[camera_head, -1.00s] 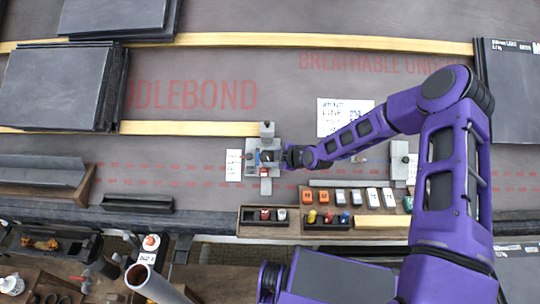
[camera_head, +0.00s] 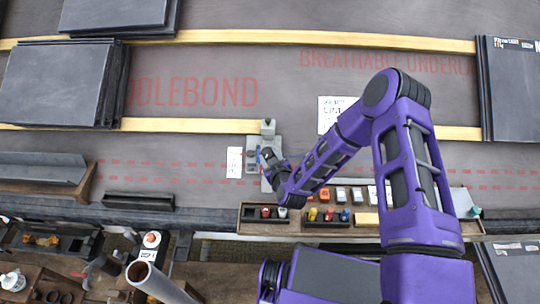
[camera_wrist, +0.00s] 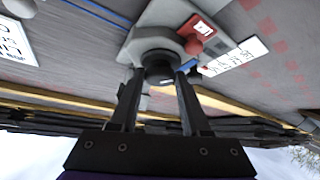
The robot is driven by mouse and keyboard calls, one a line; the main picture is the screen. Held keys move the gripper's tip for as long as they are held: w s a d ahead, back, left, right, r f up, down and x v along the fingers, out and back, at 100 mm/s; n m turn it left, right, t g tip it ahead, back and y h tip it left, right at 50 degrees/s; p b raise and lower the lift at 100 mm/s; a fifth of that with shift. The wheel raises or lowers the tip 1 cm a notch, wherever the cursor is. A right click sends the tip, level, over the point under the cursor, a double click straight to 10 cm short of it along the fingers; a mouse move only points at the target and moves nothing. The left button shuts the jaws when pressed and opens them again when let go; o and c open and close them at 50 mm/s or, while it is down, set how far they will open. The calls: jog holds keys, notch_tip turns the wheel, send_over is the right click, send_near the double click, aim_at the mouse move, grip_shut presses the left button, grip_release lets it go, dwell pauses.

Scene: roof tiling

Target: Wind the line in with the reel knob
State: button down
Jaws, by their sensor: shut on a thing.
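The grey reel unit (camera_head: 252,158) stands on the dark roof underlay left of my forearm. In the wrist view, its pale grey body (camera_wrist: 150,42) carries a dark round knob (camera_wrist: 160,73). My gripper (camera_wrist: 159,88) is shut on this knob, with one finger on each side. My gripper also shows in the head view (camera_head: 268,158), where it and the forearm hide part of the unit. A red ball-shaped knob (camera_wrist: 194,46) sits beside the dark one, clear of the fingers. A thin blue line (camera_wrist: 92,12) runs over the underlay in the wrist view.
Wooden battens (camera_head: 190,126) cross the roof above the reel. Dark slates (camera_head: 55,85) are stacked at the left, with more (camera_head: 512,90) at the right. A tray (camera_head: 243,222) of small coloured pieces lies just below the gripper. A white paper (camera_head: 234,162) lies left of the reel.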

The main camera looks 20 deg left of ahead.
jog(key=shift+a+m+t+h, duration=0.1)
jog(key=shift+m+t+h, duration=0.45)
jog(key=shift+m, duration=0.6)
jog(key=shift+m+t+h, duration=0.35)
jog(key=shift+m+h, duration=0.3)
jog(key=shift+m, duration=0.5)
jog(key=shift+s, duration=0.1)
jog(key=shift+c, duration=2)
grip_release()
jog(key=p+v, duration=0.2)
jog(key=v, duration=1.5)
jog(key=shift+s, duration=0.2)
